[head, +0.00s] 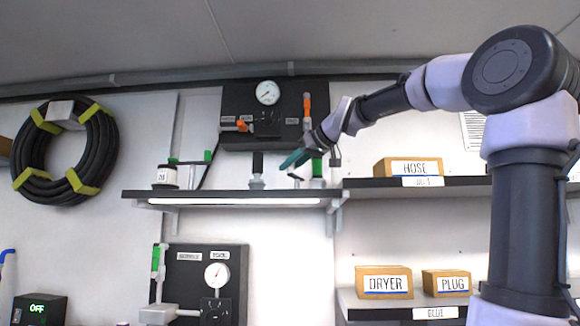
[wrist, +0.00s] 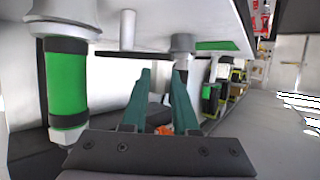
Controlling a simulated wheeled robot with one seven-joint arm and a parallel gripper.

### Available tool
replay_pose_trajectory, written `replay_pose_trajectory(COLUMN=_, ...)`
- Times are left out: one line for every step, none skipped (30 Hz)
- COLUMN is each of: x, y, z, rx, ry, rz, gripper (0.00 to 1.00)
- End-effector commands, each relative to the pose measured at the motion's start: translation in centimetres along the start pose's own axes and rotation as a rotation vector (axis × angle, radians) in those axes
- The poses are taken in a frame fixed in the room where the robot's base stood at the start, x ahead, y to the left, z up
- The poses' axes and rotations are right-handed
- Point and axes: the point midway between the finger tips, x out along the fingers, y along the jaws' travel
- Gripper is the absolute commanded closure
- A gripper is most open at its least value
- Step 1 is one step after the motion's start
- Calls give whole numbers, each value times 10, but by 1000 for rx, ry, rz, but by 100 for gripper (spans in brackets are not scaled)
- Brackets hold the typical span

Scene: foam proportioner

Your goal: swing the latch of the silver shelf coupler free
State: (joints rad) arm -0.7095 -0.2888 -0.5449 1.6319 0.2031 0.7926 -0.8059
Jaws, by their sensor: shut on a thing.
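The silver shelf coupler (head: 257,183) stands upright on the wall shelf, with a black part on top; its grey body appears behind the right fingertip in the wrist view (wrist: 182,42). My gripper (head: 295,158) reaches in from the right, just above the shelf, between this coupler and a green-bodied one (head: 317,168). In the wrist view my gripper's two teal fingers (wrist: 162,72) stand nearly parallel with a narrow gap. They are shut on a small piece, apparently the latch, whose shape is mostly hidden by the fingers.
The green-bodied coupler (wrist: 67,85) is close on the left in the wrist view. A short pale post (wrist: 127,30) stands near the fingertips. A dark gauge panel (head: 235,100) is above the shelf (head: 220,194). A white canister (head: 167,175) stands at its left end.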

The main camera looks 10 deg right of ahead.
Motion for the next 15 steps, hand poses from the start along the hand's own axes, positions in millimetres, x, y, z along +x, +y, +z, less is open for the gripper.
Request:
replay_pose_trajectory(x=0, y=1, z=1, rx=0, ry=-1, rz=-2, gripper=100)
replay_pose_trajectory(x=0, y=1, z=1, rx=0, ry=-1, rz=-2, gripper=100)
replay_pose_trajectory(x=0, y=1, z=1, rx=-1, ry=-2, rz=-3, gripper=100)
replay_pose_trajectory(x=0, y=1, z=1, rx=-1, ry=-2, rz=-3, gripper=100)
replay_pose_trajectory(x=0, y=1, z=1, rx=-2, ry=-2, rz=-3, gripper=100)
replay_pose_trajectory(x=0, y=1, z=1, rx=-2, ry=-2, rz=-3, gripper=100)
replay_pose_trajectory(x=0, y=1, z=1, rx=-2, ry=-2, rz=-3, gripper=100)
replay_pose_trajectory(x=0, y=1, z=1, rx=-2, ry=-2, rz=-3, gripper=100)
replay_pose_trajectory(x=0, y=1, z=1, rx=-2, ry=-3, rz=-3, gripper=100)
replay_pose_trajectory(x=0, y=1, z=1, rx=-2, ry=-3, rz=-3, gripper=100)
replay_pose_trajectory(x=0, y=1, z=1, rx=-2, ry=-3, rz=-3, gripper=100)
replay_pose_trajectory(x=0, y=1, z=1, rx=-2, ry=-3, rz=-3, gripper=69)
replay_pose_trajectory(x=0, y=1, z=1, rx=-2, ry=-3, rz=-3, gripper=57)
replay_pose_trajectory(x=0, y=1, z=1, rx=-2, ry=-3, rz=-3, gripper=46)
replay_pose_trajectory(x=0, y=1, z=1, rx=-2, ry=-3, rz=-3, gripper=42)
